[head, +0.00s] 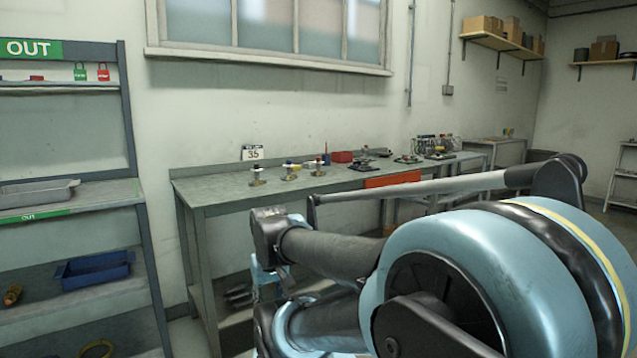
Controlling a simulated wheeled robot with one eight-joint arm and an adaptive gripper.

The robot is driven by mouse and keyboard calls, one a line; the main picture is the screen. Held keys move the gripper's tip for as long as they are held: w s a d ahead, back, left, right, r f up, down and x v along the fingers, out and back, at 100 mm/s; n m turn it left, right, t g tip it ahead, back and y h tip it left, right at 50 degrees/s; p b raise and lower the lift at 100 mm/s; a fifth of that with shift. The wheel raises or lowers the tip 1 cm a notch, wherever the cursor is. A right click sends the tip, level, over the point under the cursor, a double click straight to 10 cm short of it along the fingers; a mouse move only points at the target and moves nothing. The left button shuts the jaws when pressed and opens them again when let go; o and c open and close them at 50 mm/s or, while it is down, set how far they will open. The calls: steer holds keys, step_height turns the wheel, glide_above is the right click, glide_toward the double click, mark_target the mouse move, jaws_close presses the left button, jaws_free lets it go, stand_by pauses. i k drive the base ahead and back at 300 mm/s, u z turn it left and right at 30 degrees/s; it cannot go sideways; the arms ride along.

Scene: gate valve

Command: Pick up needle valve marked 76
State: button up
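Several small valves stand on the long grey workbench (225,193) along the wall. One valve has a pale top (257,177), one has a yellow part (290,172), and one has a red part (318,167). No number 76 can be read on any of them, and I cannot tell which is the needle valve. A white card marked 35 (253,153) stands behind them at the back of the bench. My arm crosses the foreground and hides part of the bench front. My gripper does not show clearly anywhere.
A rack with an OUT sign (34,49) stands at left, holding a grey tray (38,193) and a blue bin (95,268).

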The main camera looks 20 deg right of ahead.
mark_target(289, 177)
steer(key=z, duration=0.4)
steer(key=k, duration=0.9)
steer(key=u, duration=0.05)
steer(key=i, duration=0.6)
steer(key=u, duration=0.7)
steer(key=i, duration=1.05)
steer(key=z, duration=0.55)
steer(key=i, duration=0.7)
steer(key=z, duration=0.6)
